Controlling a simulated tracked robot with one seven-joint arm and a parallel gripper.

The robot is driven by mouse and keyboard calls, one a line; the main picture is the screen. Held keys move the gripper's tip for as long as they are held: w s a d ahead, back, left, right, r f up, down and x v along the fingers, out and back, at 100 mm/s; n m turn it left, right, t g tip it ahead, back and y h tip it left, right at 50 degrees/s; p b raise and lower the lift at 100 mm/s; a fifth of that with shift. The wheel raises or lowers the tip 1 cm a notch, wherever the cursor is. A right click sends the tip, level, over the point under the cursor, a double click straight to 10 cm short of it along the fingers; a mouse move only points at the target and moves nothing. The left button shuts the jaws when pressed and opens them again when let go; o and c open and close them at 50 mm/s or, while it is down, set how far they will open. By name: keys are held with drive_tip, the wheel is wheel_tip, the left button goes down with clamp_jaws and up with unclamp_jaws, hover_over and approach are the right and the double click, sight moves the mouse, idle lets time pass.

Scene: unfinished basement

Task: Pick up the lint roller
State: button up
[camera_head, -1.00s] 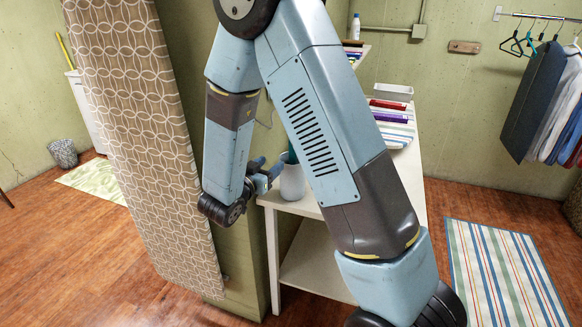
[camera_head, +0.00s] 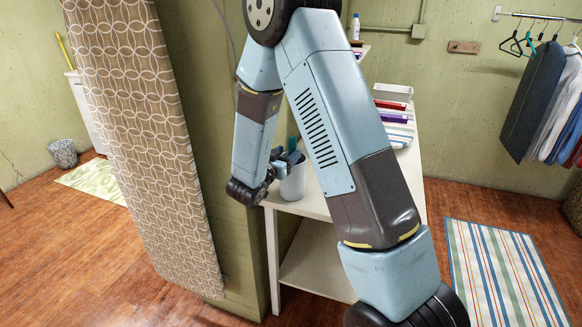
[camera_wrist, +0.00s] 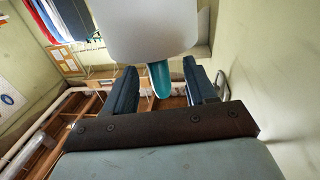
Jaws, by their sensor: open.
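A white cylinder (camera_head: 293,182) stands upright on the near left corner of the white table. A teal handle (camera_head: 293,144) rises from its top; I take this handle to be part of the lint roller. I cannot tell whether the white part is its roll or a cup holding it. My gripper (camera_head: 286,161) is open at the top of the cylinder, with its fingers around the handle's height. In the wrist view, the teal handle (camera_wrist: 160,80) shows between my two spread fingers, apart from both. The white cylinder (camera_wrist: 145,30) fills the top of that view.
The white table (camera_head: 305,205) has a lower shelf. Folded items (camera_head: 393,116) and a pale bin (camera_head: 393,92) lie farther back. A patterned ironing board (camera_head: 145,130) stands left of the arm. A striped rug (camera_head: 505,270) lies on the right floor.

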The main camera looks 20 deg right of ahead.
sight(290, 152)
drive_tip(key=shift+f+x, duration=0.2)
drive_tip(key=shift+x, duration=1.7)
drive_tip(key=shift+s, duration=0.1)
clamp_jaws()
